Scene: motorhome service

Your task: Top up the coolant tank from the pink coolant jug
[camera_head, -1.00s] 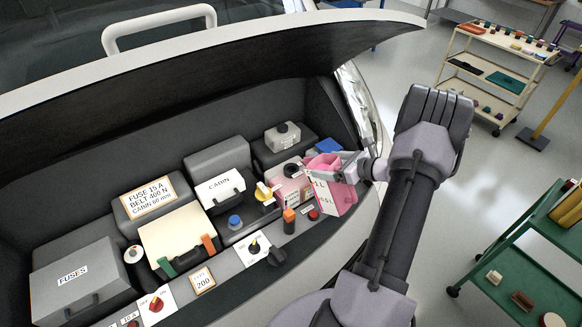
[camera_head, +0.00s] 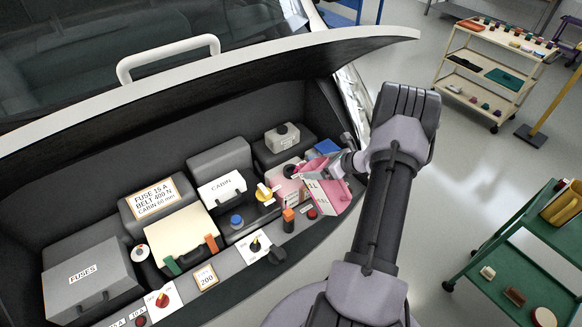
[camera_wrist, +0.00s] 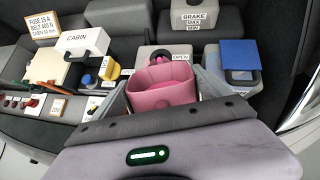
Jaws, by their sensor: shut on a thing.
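The pink coolant jug (camera_head: 328,195) is in my gripper (camera_head: 342,162), at the right end of the engine bay. It has level marks on its side and is tilted to the left. In the wrist view the open pink jug (camera_wrist: 163,88) sits between my fingers (camera_wrist: 163,97); I cannot make out a liquid level. The coolant tank (camera_head: 281,186) is just left of and behind the jug, partly hidden by it. Its dark round opening (camera_head: 291,170) shows beside the jug's rim. The opening also shows in the wrist view (camera_wrist: 160,57), beyond the jug. No stream is visible.
A brake reservoir (camera_head: 282,138) stands behind the tank, and a blue block (camera_head: 327,146) lies to the right. The raised hood (camera_head: 230,70) overhangs the bay.

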